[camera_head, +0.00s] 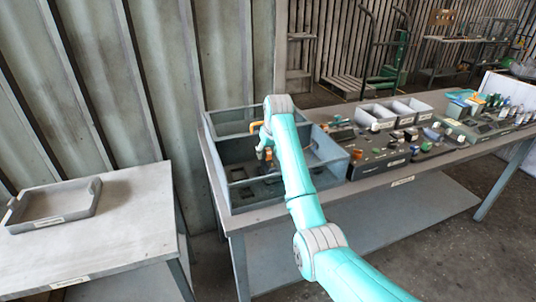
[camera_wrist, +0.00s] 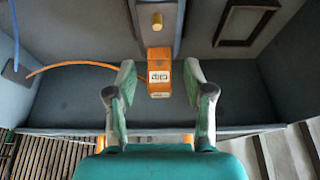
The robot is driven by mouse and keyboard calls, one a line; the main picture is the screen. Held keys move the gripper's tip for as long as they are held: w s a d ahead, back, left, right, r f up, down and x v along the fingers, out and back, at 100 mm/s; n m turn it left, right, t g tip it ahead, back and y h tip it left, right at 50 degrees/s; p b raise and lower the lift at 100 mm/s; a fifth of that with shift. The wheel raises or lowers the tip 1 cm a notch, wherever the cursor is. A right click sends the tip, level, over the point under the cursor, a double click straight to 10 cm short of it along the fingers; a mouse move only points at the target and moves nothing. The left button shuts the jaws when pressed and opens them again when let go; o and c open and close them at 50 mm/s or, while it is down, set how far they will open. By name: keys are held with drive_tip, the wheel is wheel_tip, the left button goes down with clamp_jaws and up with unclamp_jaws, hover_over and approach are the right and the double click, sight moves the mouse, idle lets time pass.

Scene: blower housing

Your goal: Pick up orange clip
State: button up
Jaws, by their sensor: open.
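The orange clip (camera_wrist: 159,70) is a small block with a white label reading "clip". In the wrist view it sits at the upper middle, beside a grey divider bar with a brass knob. My gripper (camera_wrist: 159,84) is open, with one finger on each side of the clip and visible gaps between. In the head view my gripper (camera_head: 265,152) hangs over the grey-blue open housing box (camera_head: 225,186) on the long table. Orange shows around the gripper there, but I cannot tell the clip apart from it.
An orange cable (camera_wrist: 75,65) runs from the box's left wall towards the clip. Box walls and dividers stand close around. Trays of parts (camera_head: 385,150) and grey bins (camera_head: 375,115) lie to the right. A side table (camera_head: 120,215) holds an empty tray (camera_head: 55,205) at the left.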

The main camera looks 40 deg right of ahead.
drive_tip(key=c, duration=0.9)
drive_tip(key=shift+r, duration=0.15)
drive_tip(key=shift+c, duration=0.2)
